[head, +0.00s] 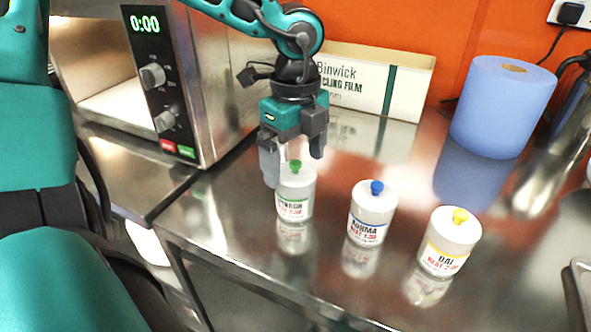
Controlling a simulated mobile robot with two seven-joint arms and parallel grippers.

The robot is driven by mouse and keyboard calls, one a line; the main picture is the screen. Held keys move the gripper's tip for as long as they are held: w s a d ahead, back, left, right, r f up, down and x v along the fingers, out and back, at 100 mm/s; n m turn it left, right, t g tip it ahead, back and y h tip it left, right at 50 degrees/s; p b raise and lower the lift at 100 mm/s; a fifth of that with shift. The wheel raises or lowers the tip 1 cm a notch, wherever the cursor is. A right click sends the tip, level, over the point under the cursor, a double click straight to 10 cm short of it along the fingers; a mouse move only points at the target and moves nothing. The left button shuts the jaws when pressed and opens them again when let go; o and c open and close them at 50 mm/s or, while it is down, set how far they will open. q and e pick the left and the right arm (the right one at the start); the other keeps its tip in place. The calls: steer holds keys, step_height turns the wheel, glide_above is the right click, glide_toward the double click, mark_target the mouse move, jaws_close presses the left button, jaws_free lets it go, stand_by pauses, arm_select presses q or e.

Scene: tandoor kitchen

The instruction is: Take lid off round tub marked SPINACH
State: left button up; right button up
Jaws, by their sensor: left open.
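The round white tub marked SPINACH (295,204) stands upright on the steel counter, with a green band and partly blurred lettering. Its white lid is on and has a green knob (295,166) on top. My left gripper (292,166) is open and points down over this tub. One finger is beside the tub's left upper side, and the other is to the right of and behind the knob. I cannot tell whether either finger touches the tub. My right gripper is not in view.
A tub marked KORMA (370,216) with a blue knob and a tub marked DAL (448,243) with a yellow knob stand to the right. A cling film box (405,92), blue paper roll (503,105) and microwave (170,90) are behind. The counter's front edge is close.

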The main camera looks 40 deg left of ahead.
arm_select(q)
steer(key=shift+f, duration=0.2)
steer(key=c, duration=1.1)
